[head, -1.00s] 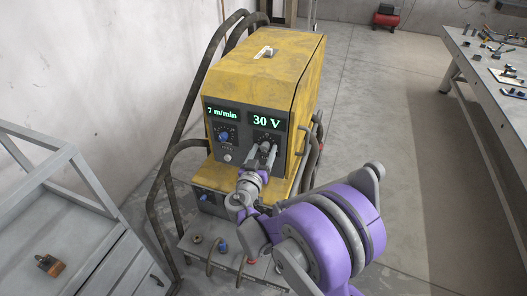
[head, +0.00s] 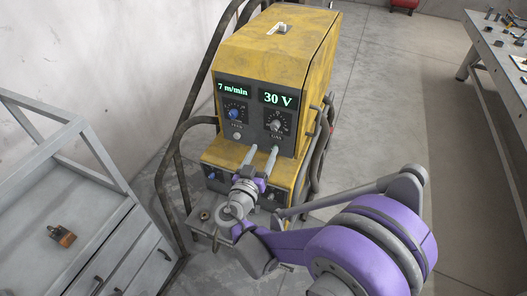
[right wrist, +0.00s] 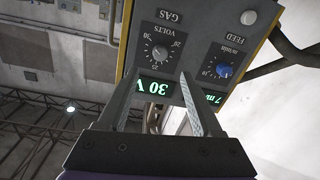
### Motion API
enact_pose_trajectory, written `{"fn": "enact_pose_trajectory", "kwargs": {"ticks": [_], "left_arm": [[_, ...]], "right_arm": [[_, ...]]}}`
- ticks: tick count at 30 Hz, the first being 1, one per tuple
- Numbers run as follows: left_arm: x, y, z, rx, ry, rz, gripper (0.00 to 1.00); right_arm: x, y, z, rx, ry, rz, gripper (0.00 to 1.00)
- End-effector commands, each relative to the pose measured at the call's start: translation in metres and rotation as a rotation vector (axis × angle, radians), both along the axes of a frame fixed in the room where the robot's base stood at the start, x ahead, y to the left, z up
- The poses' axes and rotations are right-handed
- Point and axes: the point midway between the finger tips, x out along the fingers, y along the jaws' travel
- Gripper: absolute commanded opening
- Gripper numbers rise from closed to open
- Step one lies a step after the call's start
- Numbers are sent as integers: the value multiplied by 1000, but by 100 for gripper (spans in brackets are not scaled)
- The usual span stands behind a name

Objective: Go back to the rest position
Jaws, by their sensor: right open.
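My right gripper (head: 261,152) is open and empty in front of the yellow welding machine (head: 276,48). Its two fingertips are just below the grey volts knob (head: 277,125) and apart from it in the head view. In the right wrist view the fingers (right wrist: 158,78) are spread, with nothing between them, and the machine's panel appears upside down. The displays read 7 m/min and 30 V. The blue feed knob (head: 233,114) is on the panel's left. My left gripper is not in view.
A grey cabinet (head: 125,215) with a small brown object (head: 62,236) on it stands at the left. Black tube rails (head: 168,160) flank the machine. A workbench (head: 497,58) with tools is at the upper right. The floor between (head: 395,95) is clear.

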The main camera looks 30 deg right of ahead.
Motion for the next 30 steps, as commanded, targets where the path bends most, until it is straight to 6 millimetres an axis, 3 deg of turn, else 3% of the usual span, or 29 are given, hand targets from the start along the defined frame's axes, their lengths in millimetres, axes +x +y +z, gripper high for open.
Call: {"fn": "enact_pose_trajectory", "kwargs": {"ticks": [8, 13, 17, 20, 24, 30], "left_arm": [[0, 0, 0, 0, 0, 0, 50], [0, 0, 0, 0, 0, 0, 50], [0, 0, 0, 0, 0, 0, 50], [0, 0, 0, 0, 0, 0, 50], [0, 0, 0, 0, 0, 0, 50], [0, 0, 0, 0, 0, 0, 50]], "right_arm": [[-1, -1, 0, 3, 7, -2, 67], [-19, -16, -12, 59, 151, -26, 67], [-54, -27, -34, 163, 392, -16, 67], [-87, -22, -53, 259, 579, 46, 67], [-133, 1, -74, 391, 784, 202, 67], [-180, 48, -85, 521, 917, 468, 67]]}}
